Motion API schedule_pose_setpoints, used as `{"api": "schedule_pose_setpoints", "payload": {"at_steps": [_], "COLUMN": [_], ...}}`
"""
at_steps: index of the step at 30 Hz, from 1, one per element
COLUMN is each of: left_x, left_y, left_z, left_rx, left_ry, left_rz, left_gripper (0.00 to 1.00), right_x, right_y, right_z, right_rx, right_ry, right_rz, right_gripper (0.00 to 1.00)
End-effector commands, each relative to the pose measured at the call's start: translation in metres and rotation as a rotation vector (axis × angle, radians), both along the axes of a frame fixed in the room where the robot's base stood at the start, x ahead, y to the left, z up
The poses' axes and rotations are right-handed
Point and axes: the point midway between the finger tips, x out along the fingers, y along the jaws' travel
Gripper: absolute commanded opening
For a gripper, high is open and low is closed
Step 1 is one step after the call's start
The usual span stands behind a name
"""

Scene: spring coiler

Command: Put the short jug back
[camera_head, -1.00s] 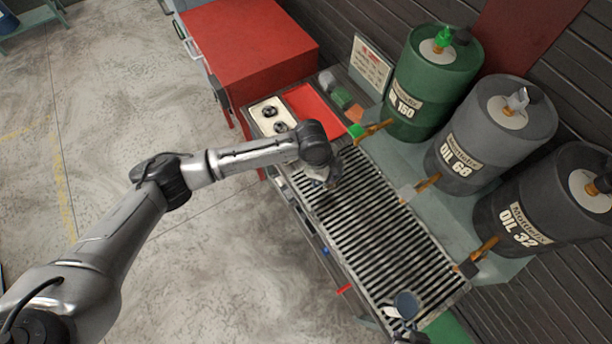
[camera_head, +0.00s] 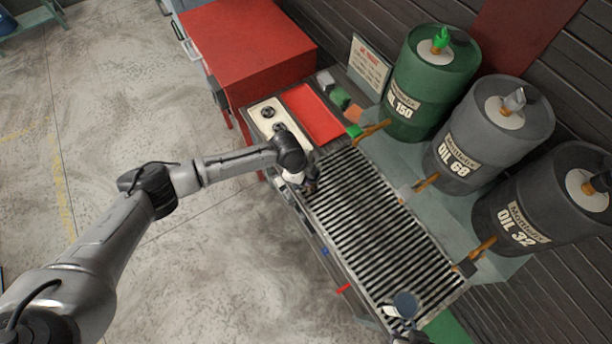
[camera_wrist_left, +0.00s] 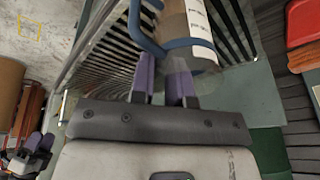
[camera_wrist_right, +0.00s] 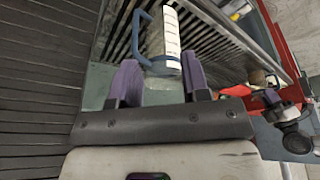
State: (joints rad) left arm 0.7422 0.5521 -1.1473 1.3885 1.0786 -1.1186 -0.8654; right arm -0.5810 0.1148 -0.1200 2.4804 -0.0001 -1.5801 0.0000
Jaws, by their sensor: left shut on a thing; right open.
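My left gripper (camera_head: 305,188) is at the near left part of the slatted drain grate. In the left wrist view its purple fingers (camera_wrist_left: 167,88) are shut on the blue handle of a clear jug (camera_wrist_left: 185,25) with a white label. The top of that picture cuts this jug off, and my arm mostly hides it in the head view. A second blue-handled jug (camera_head: 405,304) stands at the grate's right end. In the right wrist view this jug (camera_wrist_right: 163,45) is just beyond the open, empty fingers of my right gripper (camera_wrist_right: 157,85). I cannot tell which jug is shorter.
Three oil drums, green (camera_head: 432,85), grey (camera_head: 485,135) and dark (camera_head: 550,205), stand behind the grate (camera_head: 375,215) with their taps over it. A red tray (camera_head: 312,112) and a pale tray with two round holes (camera_head: 262,112) lie left of the grate. A red cabinet (camera_head: 245,50) stands farther left.

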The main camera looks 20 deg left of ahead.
Motion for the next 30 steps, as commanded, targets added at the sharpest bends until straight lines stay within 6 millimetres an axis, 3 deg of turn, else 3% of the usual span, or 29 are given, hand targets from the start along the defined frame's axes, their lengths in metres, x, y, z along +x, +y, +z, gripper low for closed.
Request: {"api": "schedule_pose_setpoints", "payload": {"at_steps": [10,11,18,26,30], "left_x": [0.0,0.0,0.0,0.0,0.0], "left_y": [0.0,0.0,0.0,0.0,0.003], "left_z": [-0.003,-0.002,-0.002,0.0,0.01], "left_rx": [-0.001,0.0,0.0,0.0,0.0], "left_ry": [-0.001,0.0,0.0,0.0,-0.001], "left_rz": [0.0,0.0,0.0,0.0,-0.001], "left_gripper": [0.0,0.18,0.41,0.42,0.42], "right_x": [0.0,0.0,0.0,0.0,0.0], "right_y": [-0.003,-0.003,-0.003,-0.001,0.0], "right_z": [-0.002,-0.002,-0.001,0.0,0.001], "right_rx": [-0.01,-0.011,-0.009,-0.005,-0.001], "right_ry": [0.0,-0.001,0.0,-0.001,0.0], "right_rz": [0.007,0.007,0.006,0.004,0.001], "right_gripper": [0.43,0.43,0.43,0.43,0.43]}}
